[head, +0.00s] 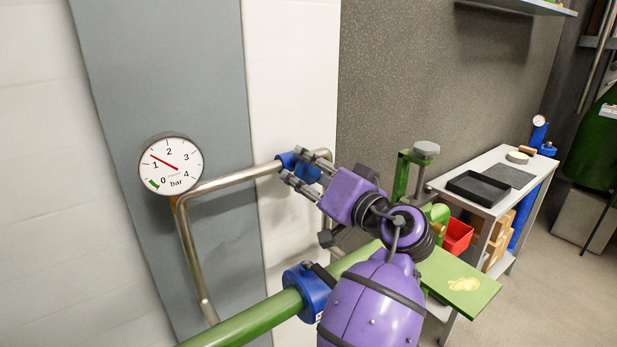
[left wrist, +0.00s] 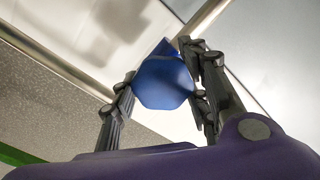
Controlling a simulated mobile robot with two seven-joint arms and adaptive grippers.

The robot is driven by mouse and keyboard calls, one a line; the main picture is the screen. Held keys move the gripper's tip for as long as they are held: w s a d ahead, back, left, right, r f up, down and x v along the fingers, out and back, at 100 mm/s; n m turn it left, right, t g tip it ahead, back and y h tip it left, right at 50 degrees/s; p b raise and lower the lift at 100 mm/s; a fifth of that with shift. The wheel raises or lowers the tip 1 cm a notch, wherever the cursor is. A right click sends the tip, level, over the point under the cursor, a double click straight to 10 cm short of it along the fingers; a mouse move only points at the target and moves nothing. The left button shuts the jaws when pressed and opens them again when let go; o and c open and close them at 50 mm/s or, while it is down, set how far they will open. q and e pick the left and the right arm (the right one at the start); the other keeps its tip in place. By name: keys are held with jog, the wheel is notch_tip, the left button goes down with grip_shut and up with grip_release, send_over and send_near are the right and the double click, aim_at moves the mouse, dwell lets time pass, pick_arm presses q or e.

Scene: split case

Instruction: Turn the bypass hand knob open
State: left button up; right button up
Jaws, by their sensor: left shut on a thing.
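The bypass hand knob is the blue faceted knob (head: 304,170) on the upper run of the bare metal bypass pipe (head: 238,179). My left gripper (head: 305,169) is shut on this knob, with its dark fingers on either side. In the left wrist view the blue knob (left wrist: 164,82) sits between the two fingers (left wrist: 163,92), with the metal pipe behind it. The fingers and purple wrist hide part of the knob in the head view. My right gripper is in neither view.
A round gauge (head: 171,164) marked in bar is left of the knob. A green pipe (head: 245,321) with a blue fitting (head: 308,291) runs below. At right stand a green frame (head: 401,178), a red bin (head: 457,236) and a bench (head: 449,184) with a black tray (head: 478,188).

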pick_arm(q)
jog(key=shift+f, duration=0.35)
jog(key=o, duration=0.9)
jog(key=shift+o, duration=1.3)
jog(key=shift+r, duration=0.2)
jog(key=v, duration=1.2)
jog(key=shift+c, duration=0.4)
